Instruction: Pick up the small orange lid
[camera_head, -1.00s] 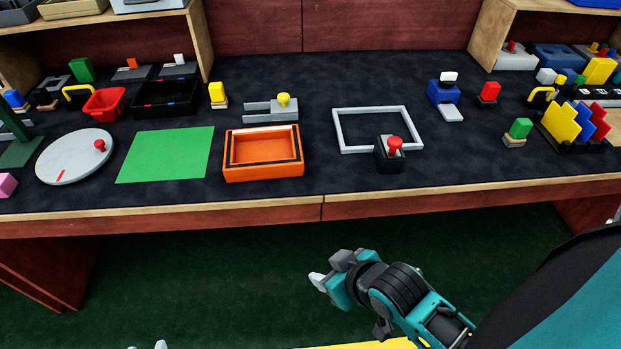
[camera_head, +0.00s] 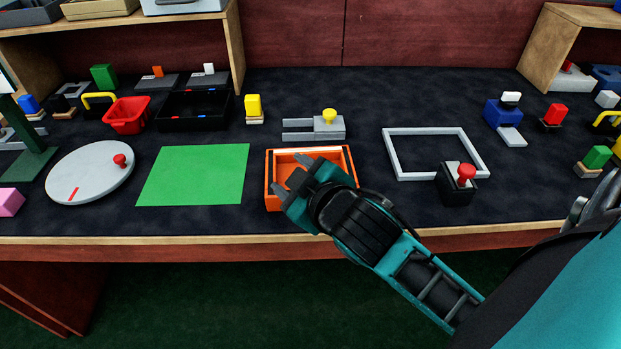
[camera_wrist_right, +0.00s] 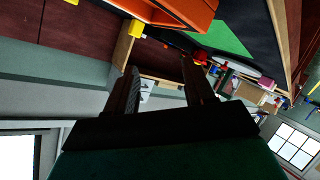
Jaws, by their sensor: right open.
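An orange rectangular box-like piece (camera_head: 284,163) with a pale inner edge lies near the front of the dark tabletop. I cannot tell whether it is the lid or a tray with the lid inside. A smaller orange knob (camera_head: 157,71) stands on a dark grey plate at the back left. My right gripper (camera_head: 291,178) is open and empty at the orange piece, hiding its front and right parts; contact cannot be told. In the right wrist view its spread jaws (camera_wrist_right: 160,85) have nothing between them, and the orange piece (camera_wrist_right: 185,12) shows at the top. My left gripper is out of view.
A green mat (camera_head: 195,175) and a white turntable (camera_head: 90,172) lie to the left. A grey slotted block with a yellow knob (camera_head: 329,117) stands just behind the orange piece. A grey frame (camera_head: 435,132) and a black block with a red knob (camera_head: 457,185) are to the right.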

